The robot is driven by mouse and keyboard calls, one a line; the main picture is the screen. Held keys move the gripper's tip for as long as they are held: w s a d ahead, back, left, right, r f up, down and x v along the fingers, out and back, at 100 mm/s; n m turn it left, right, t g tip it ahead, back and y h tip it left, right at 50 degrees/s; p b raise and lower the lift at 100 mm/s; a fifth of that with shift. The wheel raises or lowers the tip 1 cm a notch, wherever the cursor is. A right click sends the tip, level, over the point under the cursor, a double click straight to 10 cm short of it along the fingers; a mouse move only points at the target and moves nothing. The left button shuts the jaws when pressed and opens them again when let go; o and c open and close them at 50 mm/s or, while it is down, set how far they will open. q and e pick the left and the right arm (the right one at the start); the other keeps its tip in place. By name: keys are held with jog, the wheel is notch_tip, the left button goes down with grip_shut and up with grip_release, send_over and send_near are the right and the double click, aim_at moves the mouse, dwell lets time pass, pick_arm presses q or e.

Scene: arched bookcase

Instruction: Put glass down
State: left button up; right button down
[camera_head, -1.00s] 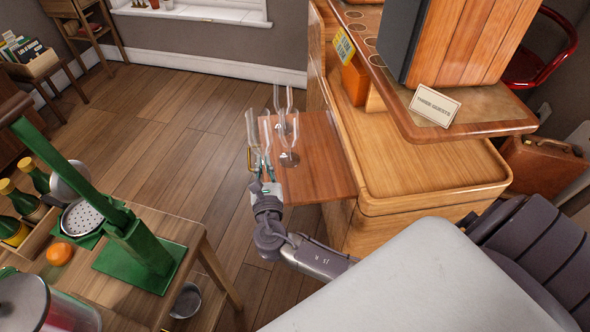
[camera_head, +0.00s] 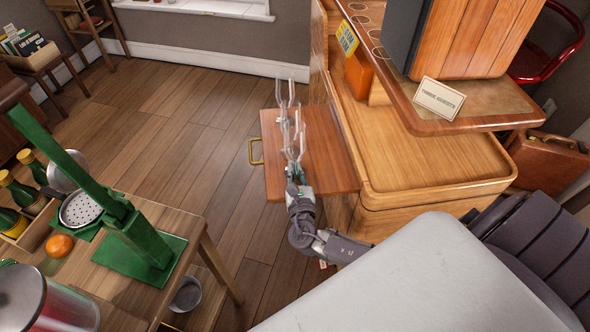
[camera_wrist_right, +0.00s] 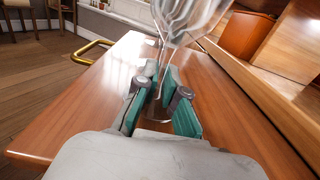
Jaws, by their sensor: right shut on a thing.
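My right gripper (camera_head: 295,178) is shut on a clear stemmed glass (camera_head: 299,140), held upright over the brown wooden pull-out board (camera_head: 330,165). In the right wrist view the gripper's green pads (camera_wrist_right: 163,95) are around the stem, and the glass's bowl (camera_wrist_right: 185,18) rises at the top, blurred. I cannot tell whether its foot touches the board. Another clear glass (camera_head: 286,95) stands farther back on the board. The glasses overlap in the head view, so a further one is hard to separate. My left gripper is not in view.
A brass handle (camera_head: 255,151) sticks out from the board's left edge. The wooden cabinet (camera_head: 405,150) with a raised rim borders the board on the right. A wooden table (camera_head: 200,225) with a green stand is at the left. The board's front right is bare.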

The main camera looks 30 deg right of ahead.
jog(key=shift+f, duration=0.2)
jog(key=c, duration=1.3)
grip_release()
jog(key=shift+r, duration=0.2)
